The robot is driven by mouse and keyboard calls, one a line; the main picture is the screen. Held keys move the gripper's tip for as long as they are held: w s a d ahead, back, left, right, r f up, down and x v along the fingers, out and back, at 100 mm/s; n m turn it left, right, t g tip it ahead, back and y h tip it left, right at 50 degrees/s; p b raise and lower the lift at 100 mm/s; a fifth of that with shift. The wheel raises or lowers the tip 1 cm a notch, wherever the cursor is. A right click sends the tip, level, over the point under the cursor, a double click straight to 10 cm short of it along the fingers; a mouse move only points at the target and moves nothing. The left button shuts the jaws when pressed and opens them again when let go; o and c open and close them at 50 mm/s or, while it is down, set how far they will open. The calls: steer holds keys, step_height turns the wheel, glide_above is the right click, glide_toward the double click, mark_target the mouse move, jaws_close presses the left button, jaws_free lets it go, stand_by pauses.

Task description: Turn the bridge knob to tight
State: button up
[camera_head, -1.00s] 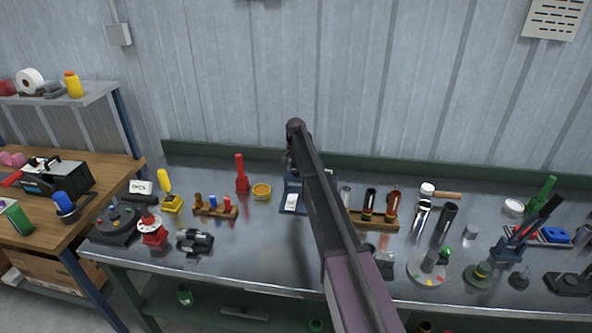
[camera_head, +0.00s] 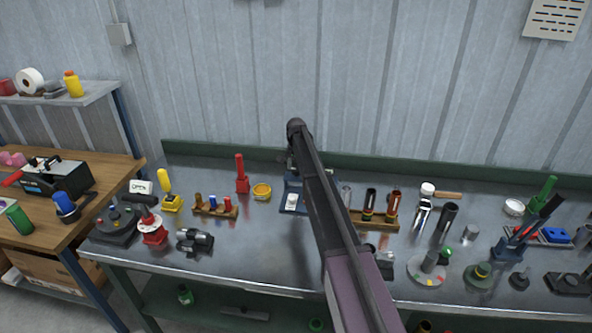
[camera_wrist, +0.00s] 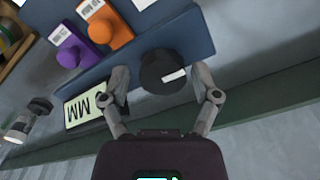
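In the wrist view a black round knob (camera_wrist: 163,72) with a white mark sits on a blue panel (camera_wrist: 195,30). An orange knob (camera_wrist: 108,32) and a purple knob (camera_wrist: 72,53) sit beside it to the left. I cannot read which one is the bridge knob. My gripper (camera_wrist: 161,77) is open, with one finger on each side of the black knob and gaps showing between. In the head view my arm (camera_head: 318,185) hides much of the blue unit (camera_head: 291,207) on the bench.
A card marked "MM" (camera_wrist: 87,106) stands close by my left finger in the wrist view.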

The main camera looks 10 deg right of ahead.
mark_target(297, 169)
steer(key=shift+a+n, duration=0.1)
steer(key=shift+n, duration=0.3)
stand_by(0.3)
steer(key=n, duration=0.3)
steer(key=shift+n, duration=0.3)
steer(key=n, duration=0.4)
steer(key=shift+n, duration=0.3)
steer(key=n, duration=0.8)
steer(key=shift+d+n, duration=0.2)
steer(key=shift+n, duration=0.2)
steer(key=shift+r+p, duration=0.3)
steer(key=shift+r, duration=0.05)
step_height(297, 169, up, 13)
steer(key=p, duration=1.3)
steer(key=s+f+m+b, duration=0.2)
steer(key=s+f+b, duration=0.3)
steer(key=s, duration=0.5)
steer(key=s+f+m+b, duration=0.2)
steer(key=s+f+b, duration=0.2)
steer(key=s, duration=0.7)
steer(key=s+f+m+b, duration=0.2)
steer(key=s+f+b, duration=0.3)
steer(key=s, duration=0.6)
steer(key=shift+f+b, duration=0.3)
steer(key=shift+f, duration=0.05)
